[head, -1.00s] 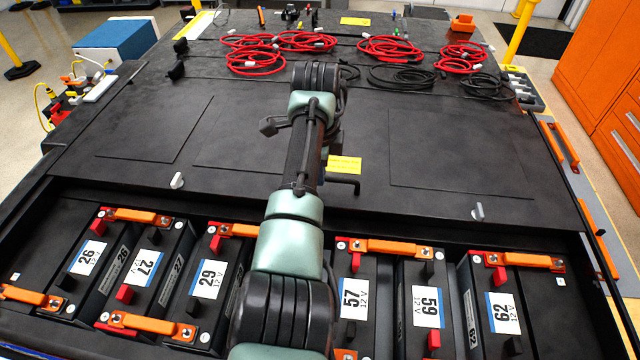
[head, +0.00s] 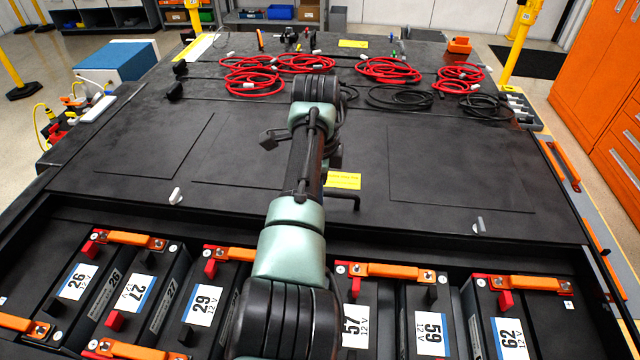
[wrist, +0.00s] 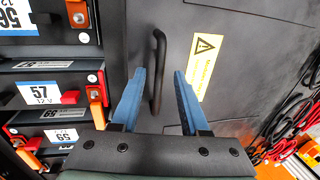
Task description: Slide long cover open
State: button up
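The long cover (head: 280,155) is a wide black panel spanning the pack behind an open row of battery modules. It also shows in the wrist view (wrist: 235,70). A black bar handle (wrist: 162,55) stands on it, beside a yellow warning label (wrist: 203,62); in the head view the handle (head: 356,200) shows partly behind my arm. My gripper (wrist: 160,72) is open, its blue fingers on either side of the handle with gaps visible. Contact is not seen. In the head view my arm hides the gripper's fingers.
Numbered modules with orange links, such as module 57 (head: 355,318), lie exposed in front of the cover. White clips (head: 176,195) stand near the cover's front edge. Coiled red cables (head: 255,82) and black cables (head: 400,97) lie at the back. An orange cabinet (head: 600,95) stands at right.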

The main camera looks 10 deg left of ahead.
notch_tip(320, 180, up, 13)
jog(key=s+b, duration=0.2)
jog(key=b, duration=0.1)
jog(key=shift+s+f, duration=0.15)
jog(key=shift+s, duration=0.15)
jog(key=w+d+r+n+t, duration=0.4)
jog(key=w+d+r+t, duration=0.2)
jog(key=r+t, duration=0.15)
jog(key=s+d+r+n+t+h, duration=0.1)
jog(key=s+d+r+n+t, duration=0.15)
jog(key=r+n+t, duration=0.6)
jog(key=s+a+r+n+t, duration=0.1)
jog(key=s+r+t, duration=0.3)
jog(key=s+r, duration=0.5)
jog(key=s+a+r+n+t+y, duration=0.1)
jog(key=s+r+n+t, duration=0.3)
jog(key=s+r, duration=0.6)
jog(key=s+t, duration=0.1)
jog(key=s, duration=0.4)
jog(key=shift+s, duration=0.3)
